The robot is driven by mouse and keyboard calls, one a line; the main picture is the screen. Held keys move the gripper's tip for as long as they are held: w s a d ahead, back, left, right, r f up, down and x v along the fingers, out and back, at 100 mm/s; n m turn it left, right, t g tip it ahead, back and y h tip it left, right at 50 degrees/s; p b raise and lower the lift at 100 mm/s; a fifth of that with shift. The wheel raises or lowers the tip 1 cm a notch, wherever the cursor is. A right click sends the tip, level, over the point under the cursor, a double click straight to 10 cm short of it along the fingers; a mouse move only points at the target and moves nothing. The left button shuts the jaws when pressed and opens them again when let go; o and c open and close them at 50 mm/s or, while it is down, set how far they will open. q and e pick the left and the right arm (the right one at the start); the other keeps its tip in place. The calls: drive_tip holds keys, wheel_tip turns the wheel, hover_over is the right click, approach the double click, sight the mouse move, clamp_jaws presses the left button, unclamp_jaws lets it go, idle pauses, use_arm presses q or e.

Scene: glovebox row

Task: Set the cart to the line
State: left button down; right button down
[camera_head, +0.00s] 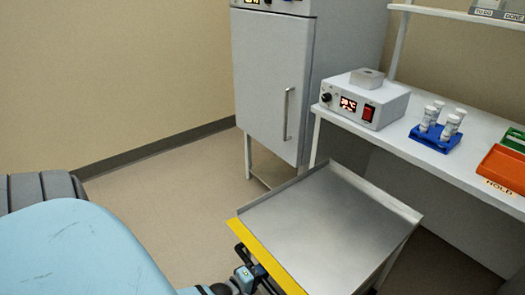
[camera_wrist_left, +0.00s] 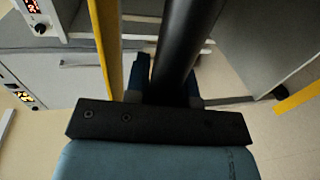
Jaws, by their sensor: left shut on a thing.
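The cart (camera_head: 325,225) has a grey metal tray top with raised edges and a yellow strip (camera_head: 262,255) along its near-left edge. My left gripper (camera_head: 245,280) is at this edge, low in the head view, and is shut on the cart's dark handle. In the left wrist view the black handle bar (camera_wrist_left: 178,50) runs between the fingers, beside the cart's yellow strip (camera_wrist_left: 107,45). A separate yellow strip (camera_wrist_left: 298,97) shows on the floor at the right of that view; it looks like the line. My right gripper is not in view.
A grey cabinet (camera_head: 270,85) stands behind the cart. A white bench (camera_head: 400,145) at the right carries a box with a red switch (camera_head: 365,100), a blue rack (camera_head: 436,137) with vials and an orange tray (camera_head: 503,168). Floor left of the cart is clear.

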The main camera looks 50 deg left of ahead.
use_arm(q)
drive_tip(key=shift+s, duration=0.1)
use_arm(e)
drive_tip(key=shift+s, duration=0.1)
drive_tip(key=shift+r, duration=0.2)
use_arm(q)
drive_tip(key=c, duration=1)
unclamp_jaws()
drive_tip(key=shift+o, duration=0.2)
drive_tip(key=p+v, duration=0.2)
drive_tip(key=v, duration=1.1)
drive_tip(key=shift+s, duration=0.4)
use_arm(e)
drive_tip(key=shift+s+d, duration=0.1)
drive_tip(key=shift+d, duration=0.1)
use_arm(q)
drive_tip(key=shift+r, duration=0.1)
